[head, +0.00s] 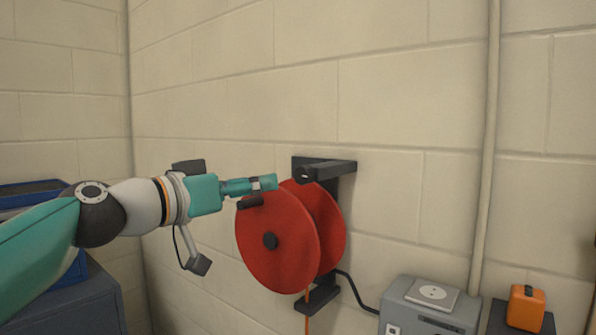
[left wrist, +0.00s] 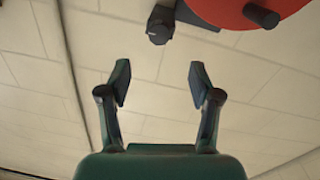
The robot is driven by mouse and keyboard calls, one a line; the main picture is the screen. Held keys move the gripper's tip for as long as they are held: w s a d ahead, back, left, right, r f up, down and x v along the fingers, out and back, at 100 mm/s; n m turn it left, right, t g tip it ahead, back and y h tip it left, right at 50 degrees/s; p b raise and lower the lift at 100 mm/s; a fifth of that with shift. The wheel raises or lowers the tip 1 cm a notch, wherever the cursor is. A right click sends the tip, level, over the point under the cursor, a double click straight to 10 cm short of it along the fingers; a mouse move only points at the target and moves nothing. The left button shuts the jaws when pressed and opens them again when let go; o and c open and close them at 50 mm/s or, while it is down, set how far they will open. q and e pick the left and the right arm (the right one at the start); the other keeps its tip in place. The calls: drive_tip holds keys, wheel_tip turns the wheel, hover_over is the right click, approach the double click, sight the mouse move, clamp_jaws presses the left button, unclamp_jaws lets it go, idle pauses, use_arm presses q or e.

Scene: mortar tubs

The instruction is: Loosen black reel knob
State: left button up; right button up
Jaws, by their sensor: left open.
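The red reel (head: 277,262) hangs on a dark bracket (head: 338,166) on the wall. A black round end (head: 305,174) shows on the bracket's upper arm. In the left wrist view, a black knob (left wrist: 262,16) stands out from the red disc (left wrist: 235,10) at the top right, and a dark round end (left wrist: 159,28) shows at the top. My left gripper (head: 263,192) is open and empty, in front of the disc's upper edge in the head view. Its open fingers (left wrist: 157,85) have only wall between them.
An orange cord (head: 308,311) hangs below the reel, and a black cable (head: 357,292) runs right to a grey box (head: 425,312). A small orange object (head: 526,307) stands farther right. A pipe (head: 486,160) runs up the wall. Blue trays (head: 30,200) are at the left.

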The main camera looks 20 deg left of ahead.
sight(299, 176)
use_arm(q)
drive_tip(key=p+x, duration=0.3)
drive_tip(key=x, duration=0.7)
drive_tip(key=shift+w+d+p, duration=0.25)
drive_tip(key=shift+w+p, duration=0.05)
drive_tip(key=shift+w, duration=0.35)
drive_tip(key=c, duration=1.2)
